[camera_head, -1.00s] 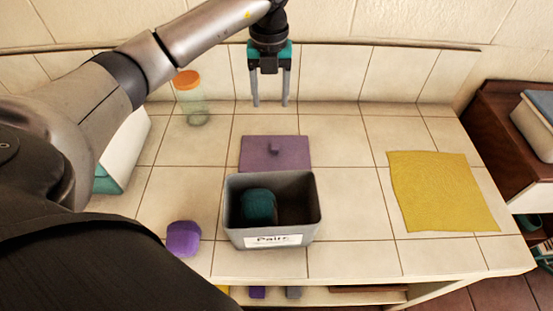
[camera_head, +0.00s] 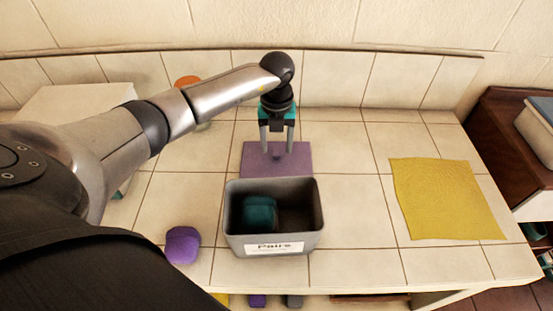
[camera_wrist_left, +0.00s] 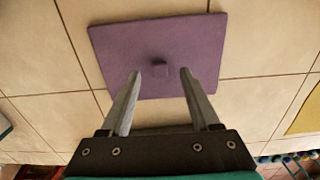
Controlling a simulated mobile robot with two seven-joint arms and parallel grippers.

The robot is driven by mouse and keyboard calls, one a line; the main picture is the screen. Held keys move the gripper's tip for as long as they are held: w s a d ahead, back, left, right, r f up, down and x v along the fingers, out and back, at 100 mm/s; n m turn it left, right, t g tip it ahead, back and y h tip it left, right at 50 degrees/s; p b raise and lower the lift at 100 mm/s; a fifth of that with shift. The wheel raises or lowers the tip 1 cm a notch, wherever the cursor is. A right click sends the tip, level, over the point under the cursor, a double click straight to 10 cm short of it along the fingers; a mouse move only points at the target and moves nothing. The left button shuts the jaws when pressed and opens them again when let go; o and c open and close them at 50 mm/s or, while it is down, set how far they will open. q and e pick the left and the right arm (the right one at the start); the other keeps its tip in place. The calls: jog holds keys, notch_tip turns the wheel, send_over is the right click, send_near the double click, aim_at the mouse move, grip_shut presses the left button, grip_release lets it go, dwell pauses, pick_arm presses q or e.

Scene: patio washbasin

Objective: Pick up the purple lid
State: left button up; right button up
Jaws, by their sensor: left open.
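The purple lid (camera_head: 302,163) is a flat square plate lying on the tiled counter behind the grey bin. In the left wrist view the lid (camera_wrist_left: 118,50) shows a small raised knob (camera_wrist_left: 159,67) near its middle. My left gripper (camera_head: 277,155) points down over the lid, open and empty. In the left wrist view its two fingertips (camera_wrist_left: 160,73) stand apart, one on each side of the knob's line. I cannot tell the exact height of the tips above the lid. My right gripper is not in view.
The grey bin (camera_head: 274,239), labelled "Pairs", stands just in front of the lid with a teal object (camera_head: 258,214) inside. A purple object (camera_head: 183,245) lies to its left. A yellow cloth (camera_head: 445,198) lies right. An orange-topped jar (camera_head: 188,81) stands behind my arm. Counter right of the lid is clear.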

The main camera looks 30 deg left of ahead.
pick_arm(q)
notch_tip(320, 180, down, 2)
jog(key=shift+f, duration=0.1)
grip_shut()
dwell(0.5)
